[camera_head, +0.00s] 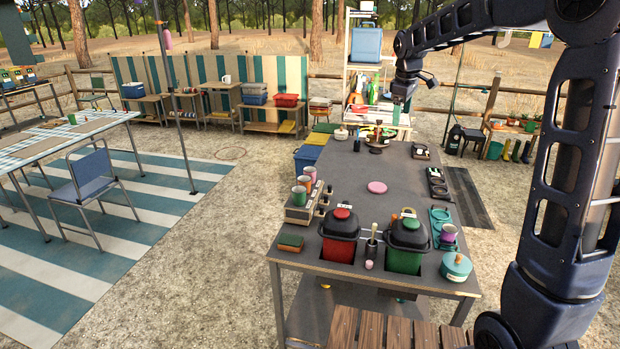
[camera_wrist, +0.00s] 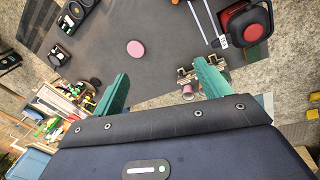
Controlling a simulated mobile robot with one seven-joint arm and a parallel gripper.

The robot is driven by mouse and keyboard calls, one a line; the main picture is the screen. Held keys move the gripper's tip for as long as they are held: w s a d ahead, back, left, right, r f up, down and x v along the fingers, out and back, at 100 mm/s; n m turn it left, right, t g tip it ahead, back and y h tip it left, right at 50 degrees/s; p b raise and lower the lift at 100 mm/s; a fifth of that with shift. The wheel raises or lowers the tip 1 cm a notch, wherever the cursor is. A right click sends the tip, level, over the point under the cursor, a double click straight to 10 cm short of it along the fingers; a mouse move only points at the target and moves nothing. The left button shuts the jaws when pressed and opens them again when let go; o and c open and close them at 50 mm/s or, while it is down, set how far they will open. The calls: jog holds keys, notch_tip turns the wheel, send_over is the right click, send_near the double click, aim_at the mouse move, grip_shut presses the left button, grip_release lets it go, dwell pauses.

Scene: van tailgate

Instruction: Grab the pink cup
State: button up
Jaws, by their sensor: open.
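A purple-pink cup (camera_head: 448,232) stands in a teal holder at the table's right. In the head view my gripper (camera_head: 401,98) hangs above the far end of the table, apart from the cups.
A round pink disc (camera_head: 377,187) lies mid-table with clear surface around it. The stove (camera_head: 298,213) has knobs facing the table's middle. Red (camera_head: 339,238) and green (camera_head: 406,246) lidded bins sit at the near edge, with a teal pot (camera_head: 456,266) to their right.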

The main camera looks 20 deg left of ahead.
jog(key=w+a+f+n, duration=0.3)
jog(key=w+a+f, duration=0.1)
jog(key=a, duration=0.4)
jog(key=w+a+f+n, duration=0.2)
jog(key=w+a+f, duration=0.25)
jog(key=a, duration=0.45)
jog(key=n+g+h, duration=0.1)
jog(key=n, duration=0.5)
send_over(310, 175)
jog(key=w+a, duration=0.2)
notch_tip(310, 175, down, 14)
jog(key=f, duration=0.1)
jog(key=shift+w+d+f, duration=0.1)
jog(key=shift+d+f, duration=0.1)
jog(key=shift+f, duration=1.4)
jog(key=shift+w+d+f, duration=0.15)
jog(key=shift+d+f, duration=0.1)
jog(key=shift+f, duration=1.35)
jog(key=shift+w+d+f, duration=0.1)
jog(key=shift+d+f, duration=0.1)
jog(key=shift+f, duration=1.4)
jog(key=c, duration=1.1)
jog(key=shift+o, duration=0.2)
